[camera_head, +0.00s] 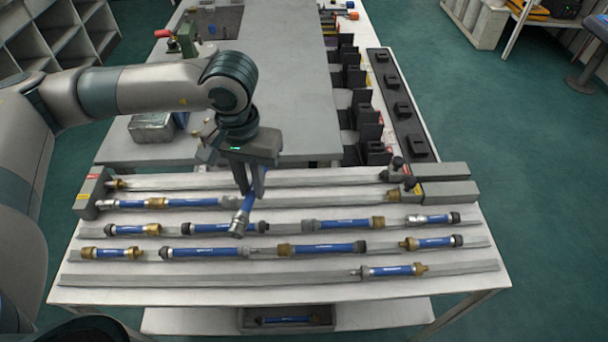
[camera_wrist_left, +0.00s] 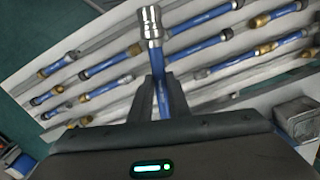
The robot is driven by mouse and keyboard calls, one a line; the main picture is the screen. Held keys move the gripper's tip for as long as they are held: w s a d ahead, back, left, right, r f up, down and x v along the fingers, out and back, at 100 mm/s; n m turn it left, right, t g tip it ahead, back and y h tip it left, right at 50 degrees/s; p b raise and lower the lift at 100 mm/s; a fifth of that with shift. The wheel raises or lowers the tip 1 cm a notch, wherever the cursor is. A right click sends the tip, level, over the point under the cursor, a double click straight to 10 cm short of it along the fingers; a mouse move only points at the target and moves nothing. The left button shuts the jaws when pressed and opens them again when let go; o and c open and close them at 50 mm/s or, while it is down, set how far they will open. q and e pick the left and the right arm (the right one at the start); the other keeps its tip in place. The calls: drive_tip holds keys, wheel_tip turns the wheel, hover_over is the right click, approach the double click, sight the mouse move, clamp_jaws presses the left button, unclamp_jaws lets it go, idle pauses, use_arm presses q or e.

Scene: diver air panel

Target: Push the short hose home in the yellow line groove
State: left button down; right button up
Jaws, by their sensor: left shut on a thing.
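My left gripper (camera_head: 250,190) is shut on a short blue hose (camera_head: 246,207) with a silver coupling, over the back grooves of the white panel. The hose is tilted, its coupling end pointing toward the front of the panel. In the left wrist view the hose (camera_wrist_left: 156,62) stands up between the fingers (camera_wrist_left: 158,95), coupling outermost. The panel (camera_head: 220,292) has several long grey grooves. A yellow label shows on the left end block (camera_head: 92,192) and another near the right end blocks (camera_head: 410,184). I cannot tell for certain which groove is the yellow line. My right gripper is not in view.
Several blue hoses with brass, silver or dark ends lie in the grooves, such as one (camera_head: 205,251) near the coupling. A grey worktop (camera_head: 290,100) with black holders (camera_head: 355,100) lies behind. A bin (camera_head: 287,318) with a hose is below. The front groove's left part is bare.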

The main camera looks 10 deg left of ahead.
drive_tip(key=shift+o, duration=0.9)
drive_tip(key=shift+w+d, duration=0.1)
use_arm(q)
drive_tip(key=shift+w+d+f+n, duration=0.3)
drive_tip(key=shift+w+n, duration=0.25)
drive_tip(key=shift+n, duration=0.25)
drive_tip(key=w+d+f+n, duration=0.3)
drive_tip(key=w+f+n, duration=0.6)
drive_tip(key=n, duration=1)
drive_tip(key=shift+w+d+f+n, duration=0.2)
drive_tip(key=shift+w+n, duration=0.1)
drive_tip(key=shift+w, duration=0.4)
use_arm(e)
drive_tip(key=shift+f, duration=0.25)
use_arm(q)
drive_tip(key=shift+f+b, duration=0.15)
drive_tip(key=shift+b, duration=0.15)
